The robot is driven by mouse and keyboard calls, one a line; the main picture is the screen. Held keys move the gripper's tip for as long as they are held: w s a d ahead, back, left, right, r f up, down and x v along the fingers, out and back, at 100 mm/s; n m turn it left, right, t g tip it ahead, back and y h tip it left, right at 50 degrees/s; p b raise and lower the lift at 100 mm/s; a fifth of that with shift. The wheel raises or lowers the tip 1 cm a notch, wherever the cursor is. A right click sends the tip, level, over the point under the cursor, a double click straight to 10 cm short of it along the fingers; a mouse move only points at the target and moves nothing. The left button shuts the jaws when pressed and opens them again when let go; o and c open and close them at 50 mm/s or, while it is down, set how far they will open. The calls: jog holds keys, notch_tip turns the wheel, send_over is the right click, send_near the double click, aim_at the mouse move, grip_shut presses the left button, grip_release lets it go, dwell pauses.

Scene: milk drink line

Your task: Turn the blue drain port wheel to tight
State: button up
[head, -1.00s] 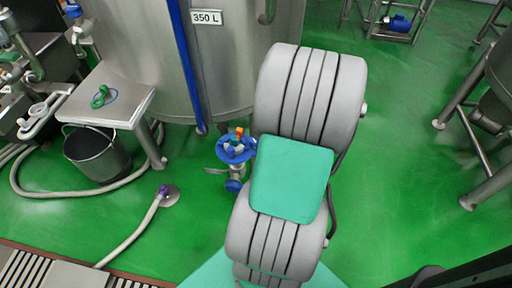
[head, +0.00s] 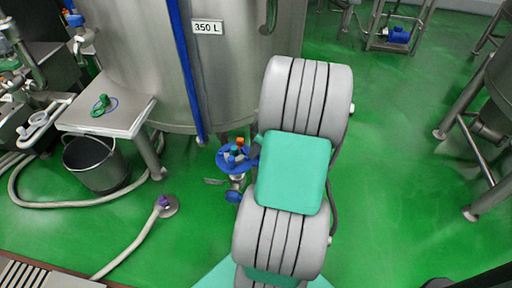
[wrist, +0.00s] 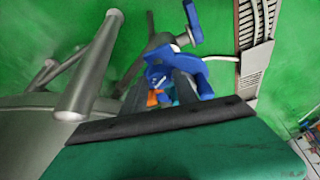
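The blue drain port wheel (head: 232,166) sits on a steel valve low in front of the tank. Small orange and teal parts show over its middle. In the wrist view the blue wheel (wrist: 195,76) lies just beyond my gripper (wrist: 163,80). The dark fingers look apart and point at the wheel, with orange and teal parts between them. I cannot tell whether the fingers touch or grip the wheel. In the head view my arm hides most of my gripper, at the wheel's right side.
A steel tank (head: 228,70) marked 350 L stands behind the wheel. A steel side table (head: 130,122) and a bucket (head: 97,165) are at left. A hose (head: 130,245) ends at a floor drain.

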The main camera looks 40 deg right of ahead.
grip_shut()
jog(key=shift+m, duration=0.4)
jog(key=m+h, duration=0.1)
jog(key=m, duration=0.1)
jog(key=m+h+p, duration=0.1)
jog(key=m, duration=0.1)
jog(key=shift+a+r+t, duration=0.1)
jog(key=shift+a+t, duration=0.05)
jog(key=shift+t, duration=0.15)
jog(key=m+h, duration=0.1)
jog(key=m, duration=0.2)
jog(key=m+h+p, duration=0.1)
jog(key=m, duration=0.2)
jog(key=shift+w+a+m+g, duration=0.1)
jog(key=shift+a+m+g, duration=0.1)
jog(key=shift+m+g, duration=0.2)
jog(key=m+g+h, duration=0.1)
jog(key=m, duration=0.2)
jog(key=m+g+h, duration=0.1)
jog(key=m, duration=0.2)
jog(key=shift+w+a, duration=0.1)
jog(key=shift+w, duration=0.05)
jog(key=m+g+b, duration=0.1)
jog(key=m+g, duration=0.1)
jog(key=m, duration=0.4)
jog(key=shift+w, duration=0.1)
jog(key=shift+m, duration=0.3)
